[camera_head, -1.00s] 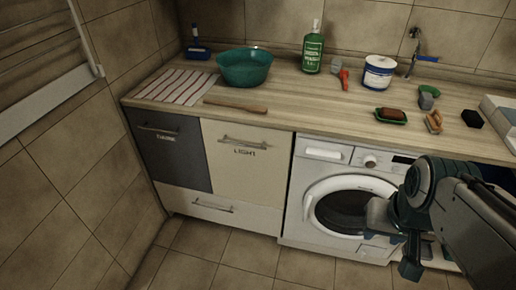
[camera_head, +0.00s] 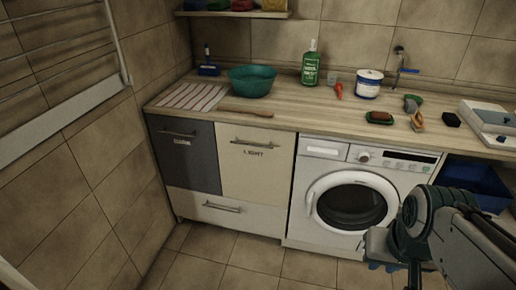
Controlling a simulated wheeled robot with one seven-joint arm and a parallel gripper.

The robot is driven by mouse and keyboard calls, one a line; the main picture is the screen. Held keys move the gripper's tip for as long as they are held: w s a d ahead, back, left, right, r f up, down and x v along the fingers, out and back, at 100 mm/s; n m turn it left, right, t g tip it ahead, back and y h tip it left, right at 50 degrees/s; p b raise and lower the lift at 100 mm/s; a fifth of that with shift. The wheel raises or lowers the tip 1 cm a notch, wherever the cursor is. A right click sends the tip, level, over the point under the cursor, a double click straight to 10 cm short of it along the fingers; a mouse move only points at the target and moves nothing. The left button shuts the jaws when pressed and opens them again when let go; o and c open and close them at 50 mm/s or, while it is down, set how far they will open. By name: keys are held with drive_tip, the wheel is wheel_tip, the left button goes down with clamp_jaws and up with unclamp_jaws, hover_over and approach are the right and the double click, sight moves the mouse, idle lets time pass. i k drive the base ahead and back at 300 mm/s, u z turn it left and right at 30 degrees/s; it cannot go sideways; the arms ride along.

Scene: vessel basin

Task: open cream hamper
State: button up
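The cream hamper (camera_head: 255,172) is the cream front marked "LIGHT" under the counter, between the dark grey front and the washing machine. It is shut, with a horizontal bar handle (camera_head: 254,143) near its top edge. My gripper (camera_head: 384,262) is at the lower right, in front of the washing machine and well away from the hamper. It is small and partly hidden by my arm, so I cannot tell whether its fingers are open.
A dark grey hamper (camera_head: 187,155) is left of the cream one, with a white drawer (camera_head: 225,211) below both. The washing machine (camera_head: 350,190) stands to the right. The counter (camera_head: 300,112) holds a green basin (camera_head: 251,81) and bottles. The floor in front is clear.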

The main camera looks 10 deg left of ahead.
sight(256, 163)
drive_tip(key=z, duration=0.05)
drive_tip(key=k, duration=0.55)
drive_tip(key=u, duration=1)
drive_tip(key=i, duration=1.55)
drive_tip(key=z, duration=0.6)
drive_tip(key=i, duration=0.4)
drive_tip(key=z, duration=0.3)
